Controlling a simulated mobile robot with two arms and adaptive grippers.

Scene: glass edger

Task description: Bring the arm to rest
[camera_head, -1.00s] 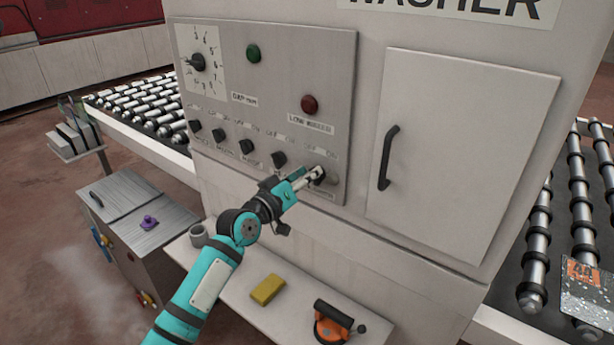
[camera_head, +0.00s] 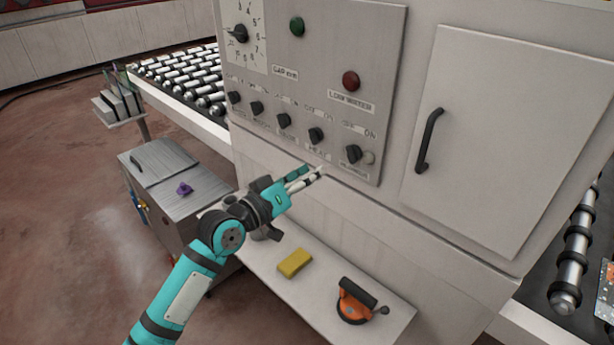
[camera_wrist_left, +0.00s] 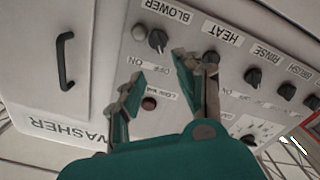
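My left arm, teal and black, comes in from the lower left in the head view. Its gripper (camera_head: 312,176) is in front of the washer's panel, below the row of black knobs, and holds nothing. In the left wrist view the two fingers of the gripper (camera_wrist_left: 172,72) stand apart, with the panel upside down between and beyond them. The blower knob (camera_head: 353,153) is up and right of the fingertips, clear of them; it also shows in the left wrist view (camera_wrist_left: 157,40). My right gripper is not in view.
Below the gripper, a shelf (camera_head: 330,312) carries a yellow block (camera_head: 294,263) and an orange-and-black suction lifter (camera_head: 355,301). A metal cabinet (camera_head: 170,205) with a purple item stands at left. Roller conveyors (camera_head: 185,80) run on both sides of the washer (camera_head: 510,130).

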